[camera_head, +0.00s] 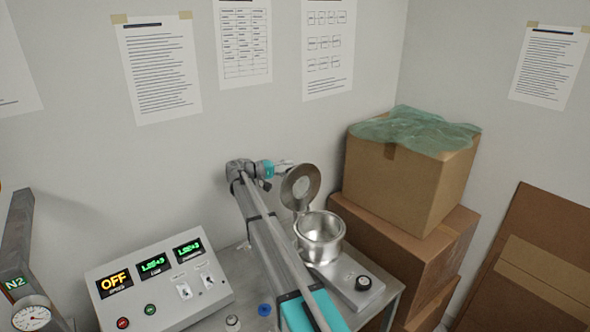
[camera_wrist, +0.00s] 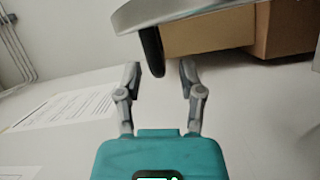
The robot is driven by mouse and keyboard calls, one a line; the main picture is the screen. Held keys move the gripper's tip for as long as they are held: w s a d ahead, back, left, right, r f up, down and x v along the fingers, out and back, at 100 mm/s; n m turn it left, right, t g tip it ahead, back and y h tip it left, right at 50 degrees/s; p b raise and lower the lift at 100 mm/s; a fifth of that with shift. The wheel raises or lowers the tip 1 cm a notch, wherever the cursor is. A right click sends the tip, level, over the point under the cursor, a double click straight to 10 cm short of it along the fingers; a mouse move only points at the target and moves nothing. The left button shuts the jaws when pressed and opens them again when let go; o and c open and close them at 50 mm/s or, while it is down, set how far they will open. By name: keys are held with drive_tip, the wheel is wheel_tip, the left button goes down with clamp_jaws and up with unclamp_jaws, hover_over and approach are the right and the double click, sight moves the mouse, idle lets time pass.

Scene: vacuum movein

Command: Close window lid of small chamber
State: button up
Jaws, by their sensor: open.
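The small chamber (camera_head: 320,250) is an open silver cylinder on the bench. Its round window lid (camera_head: 313,186) stands raised, nearly upright, behind the opening. In the wrist view the lid's metal rim (camera_wrist: 200,14) crosses the top. A black handle (camera_wrist: 151,50) sticks out from the rim, its end between my fingertips as seen. My gripper (camera_head: 287,166) is at the lid's upper left edge in the head view. In the wrist view my gripper (camera_wrist: 160,74) is open, one finger on each side of the handle's end, with gaps on both sides. I cannot tell the depth between them.
A control box (camera_head: 160,280) with lit displays stands on the bench at left. Stacked cardboard boxes (camera_head: 405,185) stand close on the right. The wall is behind. My arm hides part of the bench.

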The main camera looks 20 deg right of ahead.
drive_tip(key=shift+d+f, duration=0.1)
drive_tip(key=shift+d, duration=1.35)
clamp_jaws()
